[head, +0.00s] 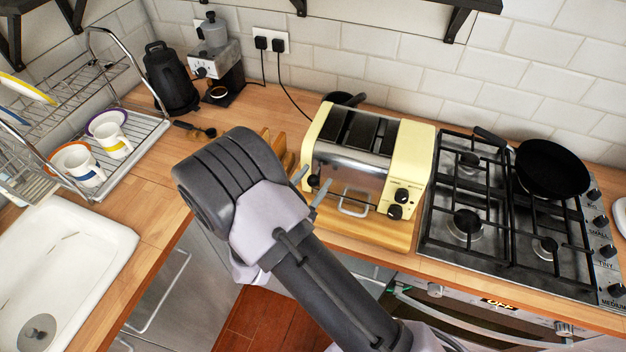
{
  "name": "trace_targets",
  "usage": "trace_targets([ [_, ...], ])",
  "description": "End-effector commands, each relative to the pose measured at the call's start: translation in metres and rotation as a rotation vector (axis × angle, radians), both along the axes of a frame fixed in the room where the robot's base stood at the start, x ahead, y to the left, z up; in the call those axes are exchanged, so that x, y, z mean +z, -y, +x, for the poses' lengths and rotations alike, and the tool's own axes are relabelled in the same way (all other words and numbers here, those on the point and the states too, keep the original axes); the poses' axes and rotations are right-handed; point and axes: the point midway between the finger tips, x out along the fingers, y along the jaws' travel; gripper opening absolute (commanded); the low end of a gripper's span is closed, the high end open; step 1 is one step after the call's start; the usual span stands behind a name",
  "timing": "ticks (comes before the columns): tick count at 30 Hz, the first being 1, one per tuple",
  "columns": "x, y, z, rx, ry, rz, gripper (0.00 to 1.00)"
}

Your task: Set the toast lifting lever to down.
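The cream and steel toaster (347,165) stands on a wooden board on the counter, its slots facing up. Two black dials (398,203) sit at the right of its front. A small black knob (314,181) at the left end of its front looks like the lifting lever; its height is hard to judge. My gripper (313,183) is at the toaster's front left, its two thin grey fingers apart around or just in front of this knob. I cannot tell whether they touch it. My wrist hides part of the area to the left.
The gas hob (467,222) with a black pan (552,168) lies right of the toaster. A coffee machine (217,62), black kettle (171,78) and dish rack (143,131) with mugs stand left. The sink (90,235) is at lower left.

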Motion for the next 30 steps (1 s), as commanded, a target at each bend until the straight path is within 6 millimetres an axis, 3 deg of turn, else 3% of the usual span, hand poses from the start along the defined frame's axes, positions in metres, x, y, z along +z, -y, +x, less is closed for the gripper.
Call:
trace_targets([
  [1, 0.0000, -0.0001, -0.0001, 0.000, 0.000, 0.000, 0.42],
  [6, 0.0000, -0.0002, -0.0003, 0.000, 0.000, 0.000, 0.09],
  [8, 0.0000, -0.0001, -0.0003, 0.000, 0.000, 0.000, 0.00],
  [30, -0.0001, -0.0002, -0.0005, 0.000, 0.000, 0.000, 0.00],
])
